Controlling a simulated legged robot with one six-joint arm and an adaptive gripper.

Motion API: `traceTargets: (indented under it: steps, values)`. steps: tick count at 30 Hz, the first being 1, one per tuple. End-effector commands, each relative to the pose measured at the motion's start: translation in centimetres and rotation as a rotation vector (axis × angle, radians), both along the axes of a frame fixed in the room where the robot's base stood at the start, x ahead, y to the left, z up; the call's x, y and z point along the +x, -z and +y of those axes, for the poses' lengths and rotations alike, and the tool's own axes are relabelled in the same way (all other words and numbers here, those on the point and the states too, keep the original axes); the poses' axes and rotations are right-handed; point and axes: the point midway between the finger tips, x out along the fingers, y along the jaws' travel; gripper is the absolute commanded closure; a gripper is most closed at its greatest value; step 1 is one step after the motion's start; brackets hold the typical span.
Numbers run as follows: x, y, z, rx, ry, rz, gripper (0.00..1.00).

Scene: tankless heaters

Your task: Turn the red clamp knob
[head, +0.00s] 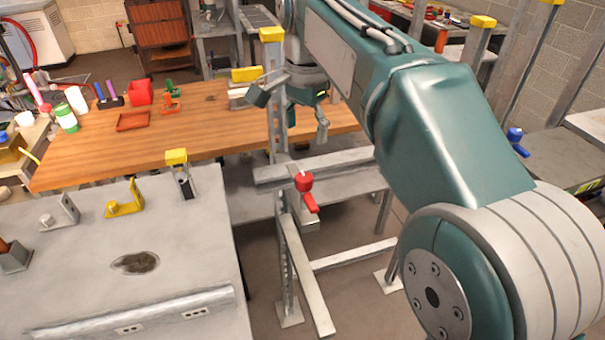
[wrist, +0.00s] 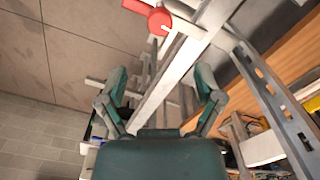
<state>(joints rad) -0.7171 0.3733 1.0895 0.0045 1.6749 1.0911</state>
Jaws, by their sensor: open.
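The red clamp knob (head: 306,189) with its handle is on a grey metal frame (head: 325,160) beside the wooden workbench, near the middle of the head view. It also shows at the top of the wrist view (wrist: 159,20), beyond my fingertips and slightly left of the centre line between them. My gripper (head: 291,118) is open and empty, above the knob in the head view. Its two fingers are spread wide in the wrist view (wrist: 161,76), with a metal bar seen between them. The gripper and knob are apart.
An upright perforated post (head: 281,230) with a yellow cap stands by the knob. A grey table (head: 80,270) with brackets is at front left. The wooden bench (head: 215,130) behind holds a red tray (head: 133,121) and several small items.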

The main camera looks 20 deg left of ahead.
Motion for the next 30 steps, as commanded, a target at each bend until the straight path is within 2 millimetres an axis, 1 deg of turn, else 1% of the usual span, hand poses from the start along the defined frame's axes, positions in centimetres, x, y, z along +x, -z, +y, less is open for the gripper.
traceTargets:
  steps: [1, 4, 8, 15, 21, 25, 30]
  values:
    - [0.0, 0.1, 0.3, -0.005, 0.002, 0.001, 0.15]
    - [0.0, 0.4, 0.4, -0.008, 0.006, 0.002, 0.15]
    - [0.0, 1.9, 0.3, -0.007, 0.005, 0.003, 0.15]
    - [-0.1, 6.4, 0.4, -0.008, 0.004, 0.003, 0.15]
    - [0.0, 9.5, 0.5, -0.007, 0.004, 0.002, 0.15]
    - [0.0, 10.5, 0.4, -0.005, 0.004, 0.0, 0.15]
    - [0.0, 10.8, 0.4, -0.004, 0.004, 0.0, 0.15]
